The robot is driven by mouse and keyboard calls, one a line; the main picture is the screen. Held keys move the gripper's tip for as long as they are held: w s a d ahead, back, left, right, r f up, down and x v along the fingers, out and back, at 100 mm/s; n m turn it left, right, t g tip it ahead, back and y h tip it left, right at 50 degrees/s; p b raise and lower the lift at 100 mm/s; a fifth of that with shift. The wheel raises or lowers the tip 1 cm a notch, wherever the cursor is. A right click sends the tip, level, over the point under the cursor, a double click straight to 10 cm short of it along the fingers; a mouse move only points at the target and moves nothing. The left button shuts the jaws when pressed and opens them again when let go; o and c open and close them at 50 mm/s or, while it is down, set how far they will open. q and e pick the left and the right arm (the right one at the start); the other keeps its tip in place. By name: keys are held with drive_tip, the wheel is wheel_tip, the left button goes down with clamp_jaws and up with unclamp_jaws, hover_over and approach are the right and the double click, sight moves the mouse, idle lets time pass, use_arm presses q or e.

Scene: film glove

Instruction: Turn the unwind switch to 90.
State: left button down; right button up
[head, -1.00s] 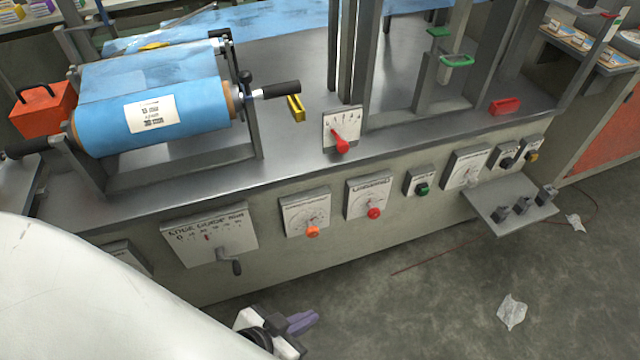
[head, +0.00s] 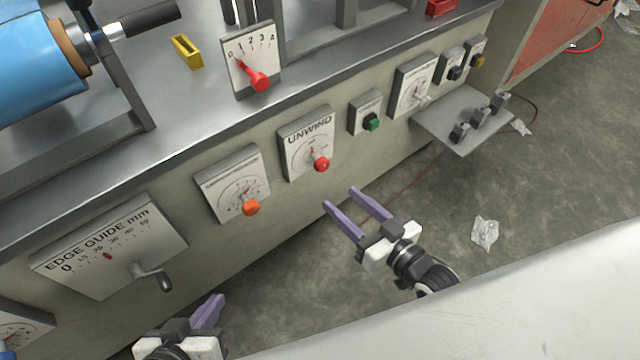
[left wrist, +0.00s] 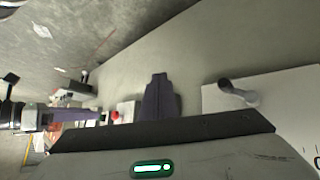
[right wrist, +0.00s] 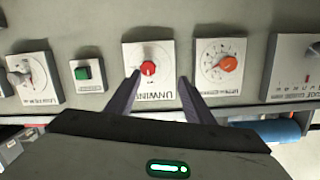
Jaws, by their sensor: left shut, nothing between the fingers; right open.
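The unwind switch is a red knob (head: 321,164) on a white plate (head: 297,144) lettered UNWIND, on the machine's front face. The plate (right wrist: 136,84) shows upside down in the right wrist view, with the red knob (right wrist: 148,68) between and beyond the fingers. My right gripper (head: 342,197) is open and empty, in front of and a little below the plate, apart from the knob. My left gripper (head: 217,303) is shut and empty, low in front of the machine, below the orange knob. The pointer's exact reading is too small to tell.
An orange knob (head: 250,207) on its own plate sits left of the unwind plate. A green button (head: 372,122) sits right of it. The edge guide panel (head: 95,255) has a protruding crank. A small shelf (head: 455,128) juts out at right.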

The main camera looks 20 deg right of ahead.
sight(325, 166)
drive_tip(key=w+b, duration=0.1)
drive_tip(key=w, duration=0.2)
drive_tip(key=w+t+b, duration=0.1)
drive_tip(key=w+b, duration=0.1)
drive_tip(key=w, duration=0.2)
drive_tip(key=w+a+f+t+b, duration=0.1)
drive_tip(key=w+b, duration=0.1)
drive_tip(key=w, duration=0.2)
drive_tip(key=shift+w+y, duration=0.1)
drive_tip(key=shift+y, duration=0.3)
use_arm(q)
drive_tip(key=shift+m+g+h, duration=0.5)
drive_tip(key=shift+g, duration=0.2)
drive_tip(key=shift+w+d+f, duration=0.1)
drive_tip(key=shift+d+f, duration=0.3)
drive_tip(key=shift+f, duration=0.3)
drive_tip(key=shift+w+d+f, duration=0.1)
drive_tip(key=shift+d+f, duration=0.3)
drive_tip(key=shift+f, duration=0.3)
drive_tip(key=shift+d+f, duration=0.4)
drive_tip(key=shift+f, duration=0.3)
use_arm(e)
drive_tip(key=shift+w+a+r, duration=0.1)
drive_tip(key=shift+w+a, duration=0.2)
drive_tip(key=shift+w, duration=0.35)
drive_tip(key=c, duration=1.1)
drive_tip(key=shift+o, duration=0.3)
